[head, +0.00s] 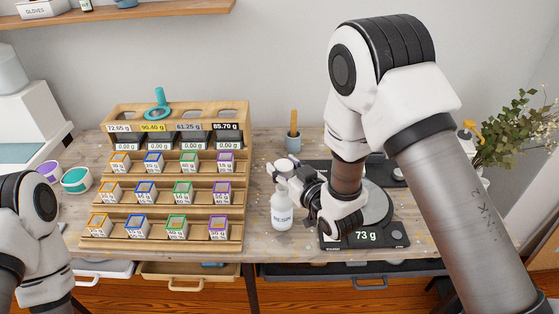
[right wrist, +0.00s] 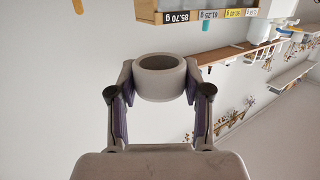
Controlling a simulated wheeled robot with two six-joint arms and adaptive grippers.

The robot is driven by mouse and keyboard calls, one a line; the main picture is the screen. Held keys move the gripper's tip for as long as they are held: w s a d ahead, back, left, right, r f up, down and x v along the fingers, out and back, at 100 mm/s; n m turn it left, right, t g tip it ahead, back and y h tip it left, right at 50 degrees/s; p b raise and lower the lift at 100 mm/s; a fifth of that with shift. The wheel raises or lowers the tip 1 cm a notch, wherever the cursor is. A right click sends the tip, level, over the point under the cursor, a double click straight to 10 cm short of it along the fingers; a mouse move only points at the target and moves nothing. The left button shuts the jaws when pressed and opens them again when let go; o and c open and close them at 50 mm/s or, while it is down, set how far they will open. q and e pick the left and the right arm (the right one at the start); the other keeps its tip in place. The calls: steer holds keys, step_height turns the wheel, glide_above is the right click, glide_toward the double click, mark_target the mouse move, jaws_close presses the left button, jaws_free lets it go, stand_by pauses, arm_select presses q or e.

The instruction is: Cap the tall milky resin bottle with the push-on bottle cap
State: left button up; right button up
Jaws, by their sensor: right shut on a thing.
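My right gripper (head: 283,173) is just above and beside the bottle's top. In the right wrist view my right gripper (right wrist: 160,92) is shut on the push-on bottle cap (right wrist: 160,84), a short grey ring-shaped piece with a round opening, held between both fingertips. The bottle does not show in the wrist view, and the gap between cap and bottle neck cannot be told. My left arm is at the left edge; its gripper is out of view.
A wooden rack (head: 165,245) with several small coloured-label boxes stands left of the bottle. A scale (head: 330,243) reading 73 g lies right of it, partly under my right arm. A cup (head: 293,143) with a wooden stick stands behind. Teal (head: 76,181) and purple-topped tubs stand at left.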

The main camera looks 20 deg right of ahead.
mark_target(279, 185)
steer(key=shift+s+a, duration=0.1)
steer(key=shift+a+f, duration=0.15)
steer(key=shift+f, duration=0.05)
steer(key=f+b, duration=0.3)
steer(key=f, duration=0.1)
steer(key=shift+w+b, duration=0.2)
steer(key=shift+b, duration=0.1)
steer(key=shift+w, duration=0.1)
stand_by(0.5)
steer(key=shift+f, duration=0.1)
steer(key=shift+f+b, duration=1.25)
steer(key=shift+f, duration=0.15)
stand_by(0.6)
